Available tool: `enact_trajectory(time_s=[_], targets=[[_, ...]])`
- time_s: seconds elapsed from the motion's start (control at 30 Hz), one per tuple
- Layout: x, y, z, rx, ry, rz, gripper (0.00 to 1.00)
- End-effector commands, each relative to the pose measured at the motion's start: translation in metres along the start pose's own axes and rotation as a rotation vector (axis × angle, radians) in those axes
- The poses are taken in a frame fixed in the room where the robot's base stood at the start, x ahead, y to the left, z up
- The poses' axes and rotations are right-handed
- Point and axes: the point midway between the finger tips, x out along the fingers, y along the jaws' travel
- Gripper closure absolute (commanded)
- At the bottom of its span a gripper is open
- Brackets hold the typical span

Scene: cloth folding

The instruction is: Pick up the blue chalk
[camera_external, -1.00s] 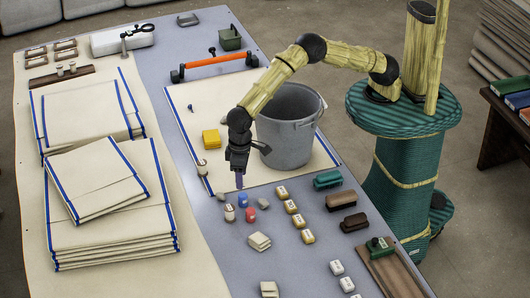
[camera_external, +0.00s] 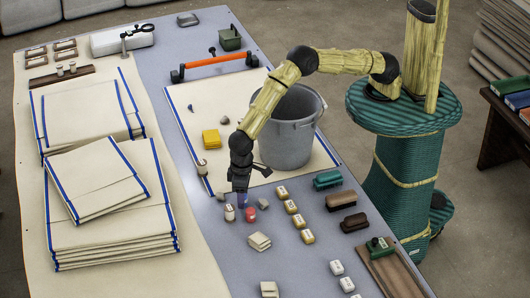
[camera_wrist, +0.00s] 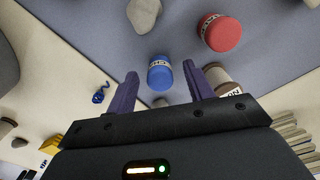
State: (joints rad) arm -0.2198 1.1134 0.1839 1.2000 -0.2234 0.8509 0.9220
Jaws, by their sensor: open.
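The blue chalk (camera_wrist: 160,74) is a short blue cylinder with a pale label band, standing on the grey table. In the wrist view it lies between and just beyond the two purple fingertips of my gripper (camera_wrist: 160,88). In the external view my gripper (camera_external: 241,190) points down right over the blue chalk (camera_external: 242,203), which is partly hidden by it. The jaws are open and hold nothing. Whether a finger touches the chalk I cannot tell.
A red chalk (camera_wrist: 220,32) and a whitish-brown one (camera_wrist: 222,80) stand close to the blue chalk. A grey stone (camera_wrist: 144,14) lies nearby. A grey bucket (camera_external: 287,140) stands behind my gripper.

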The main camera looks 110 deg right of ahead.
Motion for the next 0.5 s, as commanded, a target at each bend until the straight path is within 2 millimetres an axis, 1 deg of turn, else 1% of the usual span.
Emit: enact_trajectory(time_s=[0.1,0.5], targets=[[0.0074,-0.0003,-0.0001,0.0,0.0,-0.001,0.48],[0.0073,-0.0004,-0.0001,0.0,0.001,-0.001,0.48]])
